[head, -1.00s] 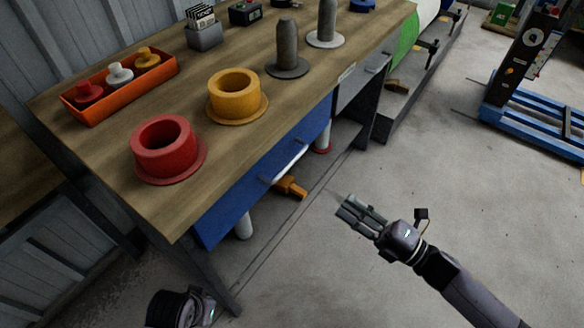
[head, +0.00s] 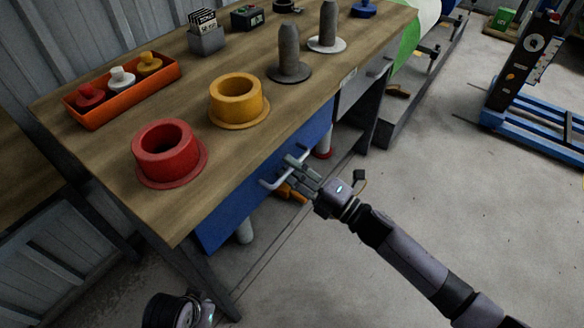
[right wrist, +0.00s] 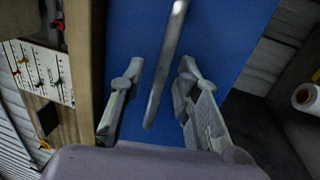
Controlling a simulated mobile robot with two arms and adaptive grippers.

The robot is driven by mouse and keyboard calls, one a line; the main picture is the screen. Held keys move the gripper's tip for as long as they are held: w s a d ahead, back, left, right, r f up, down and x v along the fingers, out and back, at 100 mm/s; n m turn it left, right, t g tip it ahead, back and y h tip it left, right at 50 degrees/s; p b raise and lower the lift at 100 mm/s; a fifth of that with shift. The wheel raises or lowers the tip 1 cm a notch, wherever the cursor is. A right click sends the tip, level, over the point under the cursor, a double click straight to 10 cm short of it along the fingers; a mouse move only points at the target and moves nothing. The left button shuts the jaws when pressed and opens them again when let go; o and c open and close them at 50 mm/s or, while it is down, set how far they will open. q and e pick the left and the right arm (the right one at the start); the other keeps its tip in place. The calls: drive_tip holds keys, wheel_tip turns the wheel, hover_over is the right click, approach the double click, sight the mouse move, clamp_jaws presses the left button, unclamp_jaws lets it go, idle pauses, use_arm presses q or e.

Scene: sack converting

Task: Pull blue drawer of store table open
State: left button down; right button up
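The blue drawer (head: 232,206) sits under the wooden top of the store table (head: 190,75); it looks shut. Its pale bar handle (head: 268,185) stands out from the front. My right gripper (head: 290,170) is at the handle in the head view and covers part of it. In the right wrist view the gripper (right wrist: 150,105) is open, with the handle (right wrist: 165,70) between its spread fingers and the blue drawer front (right wrist: 225,40) behind; I see no finger closed on it. My left gripper (head: 205,310) is only partly visible at the bottom edge; its fingers cannot be made out.
On the table top stand a red ring (head: 165,150), a yellow ring (head: 238,98), grey spindles (head: 289,50) and an orange tray (head: 125,95). A grey drawer (head: 358,85) is beside the blue one. Open floor (head: 450,200) lies to the right.

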drive_tip(key=shift+a, duration=0.1)
drive_tip(key=shift+c, duration=0.2)
clamp_jaws()
idle(0.7)
